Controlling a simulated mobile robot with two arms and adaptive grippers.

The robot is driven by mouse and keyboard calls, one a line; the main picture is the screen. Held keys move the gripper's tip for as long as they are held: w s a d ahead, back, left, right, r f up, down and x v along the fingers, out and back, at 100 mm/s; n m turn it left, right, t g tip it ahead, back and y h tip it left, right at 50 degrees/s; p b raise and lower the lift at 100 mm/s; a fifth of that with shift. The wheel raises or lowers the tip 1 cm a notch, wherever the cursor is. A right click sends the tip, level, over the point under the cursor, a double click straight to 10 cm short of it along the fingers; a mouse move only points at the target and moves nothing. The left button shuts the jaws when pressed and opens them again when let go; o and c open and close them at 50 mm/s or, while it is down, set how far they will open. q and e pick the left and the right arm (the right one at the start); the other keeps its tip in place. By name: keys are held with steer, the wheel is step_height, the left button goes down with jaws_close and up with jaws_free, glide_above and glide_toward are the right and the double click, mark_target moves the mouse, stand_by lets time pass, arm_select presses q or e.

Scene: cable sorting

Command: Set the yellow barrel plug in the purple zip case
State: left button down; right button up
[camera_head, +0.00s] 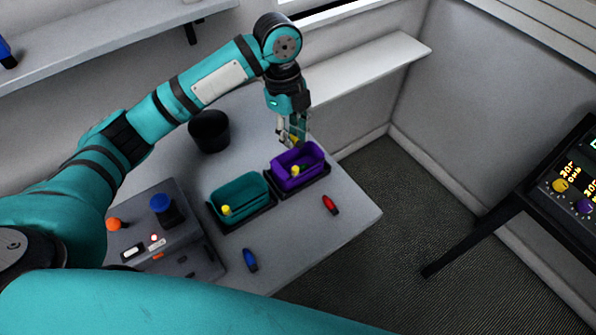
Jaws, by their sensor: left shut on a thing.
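The purple zip case (312,176) is an open purple bin in a dark tray, near the table's right edge. A small yellow piece (295,171) is inside it. My left gripper (294,139) is just above the case's back rim, pointing down. It is shut on a small yellow thing, which looks like the yellow barrel plug (294,138); the fingers hide most of it. Another yellow piece (226,210) sits in the teal case (246,207), to the left of the purple one. My right gripper is out of view.
A red plug (330,204) and a blue plug (250,260) lie on the table (318,240) in front of the cases. A black cup (209,132) stands behind. A grey box (185,250) with orange and blue knobs is at left.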

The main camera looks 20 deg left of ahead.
mark_target(297, 159)
arm_select(q)
steer(key=f+m, duration=0.1)
steer(key=f, duration=0.2)
steer(key=f+m+p, duration=0.1)
steer(key=f, duration=0.2)
steer(key=w+f+m+p, duration=0.1)
steer(key=f, duration=0.3)
steer(key=shift+w+d+g, duration=0.1)
steer(key=shift+d+g, duration=0.15)
steer(key=shift+g, duration=0.05)
steer(key=shift+f, duration=0.1)
steer(key=shift+f, duration=0.25)
steer(key=shift+f, duration=0.35)
steer(key=c, duration=1.2)
jaws_free()
